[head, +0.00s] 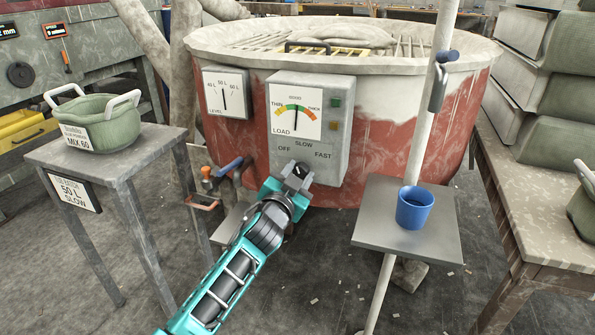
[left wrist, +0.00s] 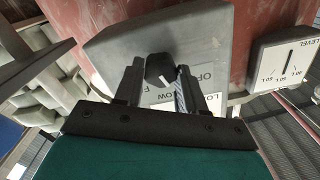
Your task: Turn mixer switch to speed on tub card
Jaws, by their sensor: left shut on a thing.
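The mixer switch is a dark round knob (left wrist: 160,68) on the grey control box (head: 335,110). The box's labels read OFF, SLOW and FAST. My left gripper (head: 297,172) is shut on the knob, with one finger on each side in the left wrist view (left wrist: 158,84). A white mark on the knob points down toward the label plate in that view; I cannot tell exactly which label it meets. In the head view the gripper largely hides the knob. The tub card (head: 74,192) hangs on the grey table at left and reads 50 L, SLOW. My right gripper is not in view.
The red and white mixer tub (head: 410,120) stands behind the box, with a level gauge (head: 226,94) beside it. A green tub (head: 98,122) sits on the grey table (head: 62,154). A blue cup (head: 414,208) stands on a small stand (head: 375,225) at right.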

